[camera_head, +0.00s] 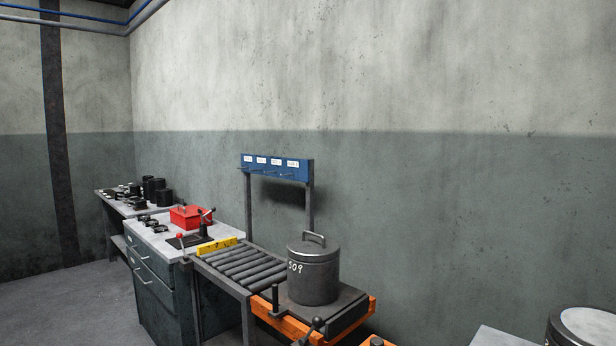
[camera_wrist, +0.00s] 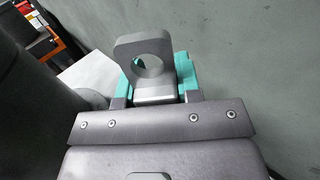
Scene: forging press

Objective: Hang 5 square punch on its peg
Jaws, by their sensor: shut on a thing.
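My gripper (camera_wrist: 157,84) shows in the wrist view, its teal-padded fingers shut on a grey metal piece, taken as the square punch (camera_wrist: 146,43). The piece has a flat plate with a round hole standing up from between the fingers. The rest of it is hidden below the gripper body. The blue peg board (camera_head: 277,167) stands on two grey posts against the wall in the head view. It carries several white labels, too small to read, with thin pegs below; nothing clearly hangs on them. My gripper does not show in the head view.
A roller conveyor (camera_head: 245,265) runs below the board. A dark lidded canister marked 509 (camera_head: 313,275) stands on an orange-framed platform at its near end. A cabinet (camera_head: 160,265) with a red box (camera_head: 190,216) stands left. The wrist view shows bare wall (camera_wrist: 270,70) at right.

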